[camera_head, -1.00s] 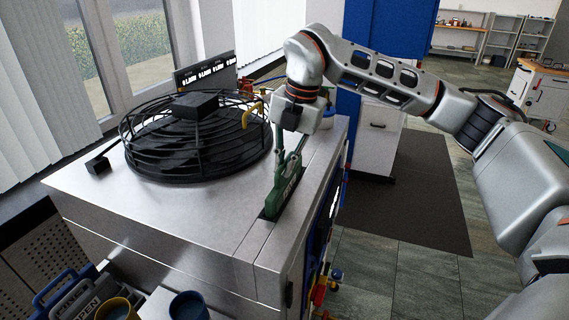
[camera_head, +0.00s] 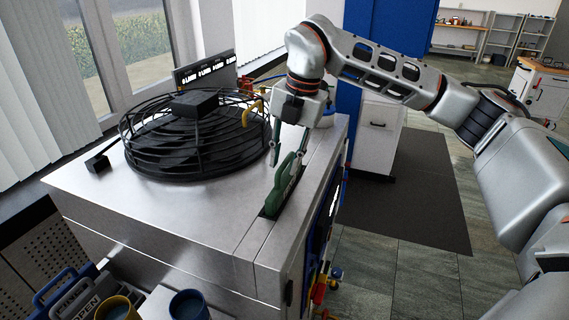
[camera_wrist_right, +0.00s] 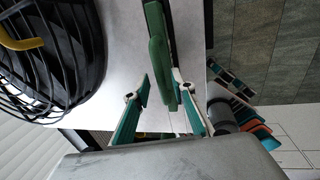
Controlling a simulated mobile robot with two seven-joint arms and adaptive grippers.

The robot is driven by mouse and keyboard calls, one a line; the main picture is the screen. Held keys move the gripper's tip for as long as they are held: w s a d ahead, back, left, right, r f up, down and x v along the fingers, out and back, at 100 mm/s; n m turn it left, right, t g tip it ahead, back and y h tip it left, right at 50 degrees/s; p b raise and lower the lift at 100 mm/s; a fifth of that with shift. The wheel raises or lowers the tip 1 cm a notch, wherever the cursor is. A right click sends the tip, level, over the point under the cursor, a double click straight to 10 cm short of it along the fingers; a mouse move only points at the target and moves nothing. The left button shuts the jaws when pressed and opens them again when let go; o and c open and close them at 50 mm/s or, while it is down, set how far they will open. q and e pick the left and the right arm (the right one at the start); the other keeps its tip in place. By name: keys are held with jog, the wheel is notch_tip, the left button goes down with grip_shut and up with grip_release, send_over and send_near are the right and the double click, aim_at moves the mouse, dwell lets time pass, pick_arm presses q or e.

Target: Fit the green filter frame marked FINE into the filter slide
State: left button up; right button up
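The green filter frame (camera_head: 283,188) stands upright in the dark slot of the filter slide (camera_head: 266,215) on the metal cabinet top. Its lower part is hidden in the slot, and its looped handle sticks up. I cannot read its mark from here. My right gripper (camera_head: 287,150) is open above the slot, with its fingers spread apart near the handle. In the right wrist view the green frame (camera_wrist_right: 158,50) reaches down between the open fingers of my right gripper (camera_wrist_right: 165,105), with gaps at both sides. My left gripper is not in view.
A round black fan guard (camera_head: 195,150) with a yellow handle stands left of the slot. A grey frame marked OPEN (camera_head: 85,302), a blue-handled one (camera_head: 62,285) and cups (camera_head: 188,306) stand at the lower left. The cabinet top (camera_head: 180,215) in front is bare.

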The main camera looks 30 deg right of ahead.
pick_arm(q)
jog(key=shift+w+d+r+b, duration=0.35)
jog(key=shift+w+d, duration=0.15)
pick_arm(e)
notch_tip(320, 180, up, 11)
jog(key=s+d, duration=0.1)
jog(key=shift+s+d+f, duration=0.2)
jog(key=shift+s, duration=0.1)
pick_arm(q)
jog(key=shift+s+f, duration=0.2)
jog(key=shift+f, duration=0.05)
